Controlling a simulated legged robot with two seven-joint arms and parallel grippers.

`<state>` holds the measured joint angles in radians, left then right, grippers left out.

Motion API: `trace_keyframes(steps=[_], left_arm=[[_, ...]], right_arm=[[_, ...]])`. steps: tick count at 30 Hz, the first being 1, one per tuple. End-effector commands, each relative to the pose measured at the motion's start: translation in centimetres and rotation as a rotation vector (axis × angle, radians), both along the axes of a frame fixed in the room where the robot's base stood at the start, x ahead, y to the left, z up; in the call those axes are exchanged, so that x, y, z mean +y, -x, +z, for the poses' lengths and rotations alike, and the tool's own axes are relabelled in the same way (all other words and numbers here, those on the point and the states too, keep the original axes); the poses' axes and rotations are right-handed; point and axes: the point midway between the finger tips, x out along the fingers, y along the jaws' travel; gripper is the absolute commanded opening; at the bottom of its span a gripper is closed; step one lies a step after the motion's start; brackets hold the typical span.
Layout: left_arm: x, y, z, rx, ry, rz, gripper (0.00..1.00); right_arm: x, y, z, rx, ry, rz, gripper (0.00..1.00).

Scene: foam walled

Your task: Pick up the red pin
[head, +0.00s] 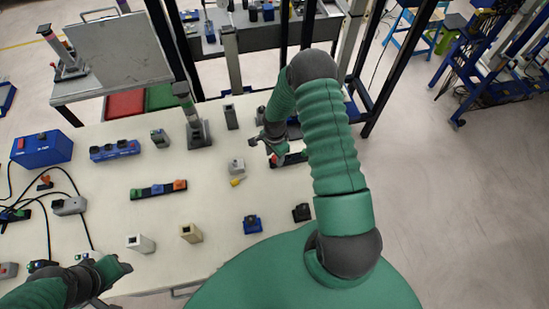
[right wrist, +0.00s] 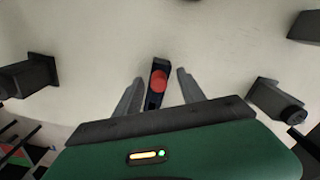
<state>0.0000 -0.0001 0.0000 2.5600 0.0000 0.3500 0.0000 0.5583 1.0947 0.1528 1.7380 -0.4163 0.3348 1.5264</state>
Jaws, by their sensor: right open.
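The red pin (right wrist: 159,80) shows its round red top in the right wrist view, set in a narrow black holder (right wrist: 154,100) on the pale table. My right gripper (right wrist: 160,88) is open, with one finger on each side of the pin and holder. A gap shows on both sides, and I cannot tell how high the fingertips are. In the head view my right gripper (head: 263,141) is over the right part of the table, and my arm hides much of what lies there. My left gripper (head: 116,268) is at the lower left, its jaws unclear.
Dark blocks stand left (right wrist: 28,76) and right (right wrist: 276,101) of my right gripper. In the head view, a strip with coloured pieces (head: 158,189), a blue box (head: 42,149) and a grey block (head: 236,167) stand on the table (head: 205,205). Bare table lies between them.

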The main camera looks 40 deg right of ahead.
Motion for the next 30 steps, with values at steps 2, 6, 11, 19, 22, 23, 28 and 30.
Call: trace_keyframes(steps=[2, 6, 11, 19, 22, 23, 28, 30], left_arm=[[0.0, 0.0, -0.1, 0.000, 0.000, 0.000, 0.42], [0.0, 0.0, -0.1, 0.000, 0.000, 0.000, 0.42], [0.0, 0.0, -0.1, 0.000, 0.000, 0.000, 0.42], [0.0, 0.0, 0.0, 0.000, 0.000, 0.000, 0.42], [0.0, 0.0, 0.0, 0.000, 0.000, 0.000, 0.42], [0.0, 0.0, 0.1, 0.000, 0.000, 0.000, 0.42], [0.0, 0.0, 2.4, 0.000, 0.000, 0.000, 0.42], [0.0, 0.0, 3.9, 0.000, 0.000, 0.000, 0.42]], right_arm=[[0.0, 0.0, 0.0, 0.000, 0.000, -0.001, 0.47], [-0.1, 0.0, 0.0, 0.000, 0.000, -0.001, 0.29], [-0.1, 0.0, 0.0, 0.000, 0.000, -0.001, 0.08], [-0.1, 0.0, 0.0, 0.000, 0.000, -0.001, 0.00], [0.0, 0.0, 0.1, 0.000, 0.000, -0.001, 0.00], [0.0, 0.0, 0.2, 0.000, 0.000, -0.001, 0.00], [-0.1, 0.0, 3.2, -0.001, 0.001, 0.000, 0.00], [-0.1, 0.0, 5.2, -0.001, 0.001, -0.002, 0.00]])
